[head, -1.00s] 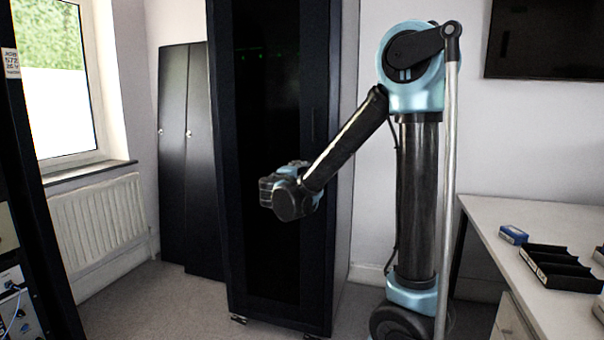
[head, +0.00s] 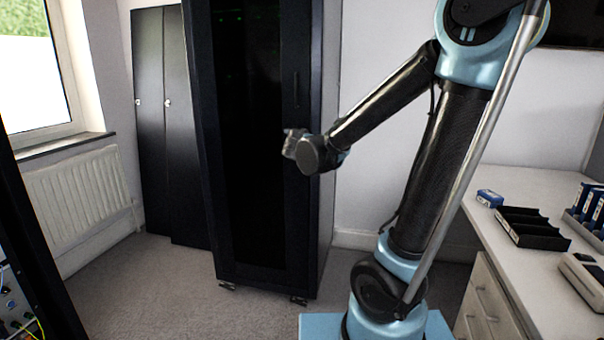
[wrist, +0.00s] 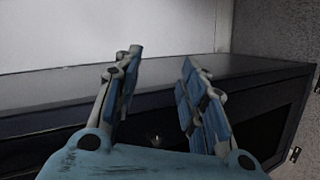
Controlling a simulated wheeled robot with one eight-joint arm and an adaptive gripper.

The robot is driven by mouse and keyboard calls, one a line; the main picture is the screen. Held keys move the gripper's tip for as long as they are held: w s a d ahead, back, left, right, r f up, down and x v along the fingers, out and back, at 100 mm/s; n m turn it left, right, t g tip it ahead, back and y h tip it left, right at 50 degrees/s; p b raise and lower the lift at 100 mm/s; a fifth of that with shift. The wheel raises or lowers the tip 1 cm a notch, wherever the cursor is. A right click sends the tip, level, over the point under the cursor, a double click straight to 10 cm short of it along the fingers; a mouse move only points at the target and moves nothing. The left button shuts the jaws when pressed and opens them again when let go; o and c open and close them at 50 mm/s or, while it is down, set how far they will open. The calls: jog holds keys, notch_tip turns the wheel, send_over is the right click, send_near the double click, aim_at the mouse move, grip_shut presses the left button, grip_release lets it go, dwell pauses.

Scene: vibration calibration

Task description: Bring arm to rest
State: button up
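My arm, with a black and pale blue upper link, leans to the right in the head view, and its forearm slopes down to the left. My gripper (head: 292,143) is at the end of the forearm, small and partly hidden behind the wrist joint, in front of the tall black cabinet in the picture. In the wrist view my gripper (wrist: 161,60) has its two blue-padded fingers spread apart. Nothing is held between them. A dark, flat-topped surface lies beyond the fingers, with a pale wall behind it.
A tall black cabinet (head: 245,150) stands behind the gripper. A white desk (head: 520,290) at right carries a black tray (head: 532,228), a small blue box (head: 490,198) and a grey device (head: 585,280). A radiator (head: 80,200) is at left. Carpet (head: 170,290) is clear at lower left.

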jog(key=s+d+f+m+g+y, duration=0.1)
jog(key=s+d+f+m+g, duration=0.2)
jog(key=s, duration=0.4)
jog(key=s+d+f+m+g+y, duration=0.1)
jog(key=s+d+f+m+g, duration=0.1)
jog(key=s+d+f, duration=0.45)
jog(key=s+d+f+m+g+y, duration=0.1)
jog(key=s+d+f+m+g, duration=0.15)
jog(key=s, duration=0.65)
jog(key=s+a+f+m+g+y, duration=0.2)
jog(key=s+f, duration=0.3)
jog(key=s, duration=0.3)
jog(key=shift+s+a+f+y, duration=0.2)
jog(key=shift+a+y, duration=0.15)
jog(key=shift+y, duration=0.55)
jog(key=shift+w+m, duration=0.1)
jog(key=shift+m, duration=0.15)
jog(key=shift+w+f, duration=0.2)
jog(key=shift+w, duration=0.25)
jog(key=shift+o, duration=0.6)
